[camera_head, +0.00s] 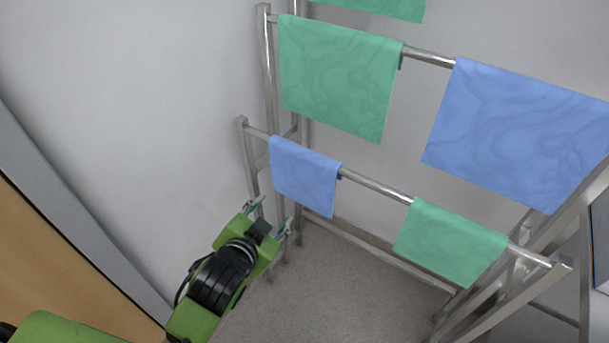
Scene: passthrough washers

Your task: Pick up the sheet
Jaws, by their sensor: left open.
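Several cloth sheets hang over the bars of a metal rack; which one the task means I cannot tell. A small blue sheet (304,178) hangs at the left of the lower front bar. A green sheet (450,243) hangs at the right of that bar. A larger green sheet (338,78) and a larger blue sheet (518,132) hang on the bar behind and above. My left gripper (269,218) is open and empty, below and left of the small blue sheet, apart from it in the picture. My right gripper is not in view.
The metal rack (376,187) has slanted legs at left and right. Part of another green sheet (380,8) shows at the top edge. A pale wall (130,110) stands close on the left. The grey floor (335,285) below the rack is clear.

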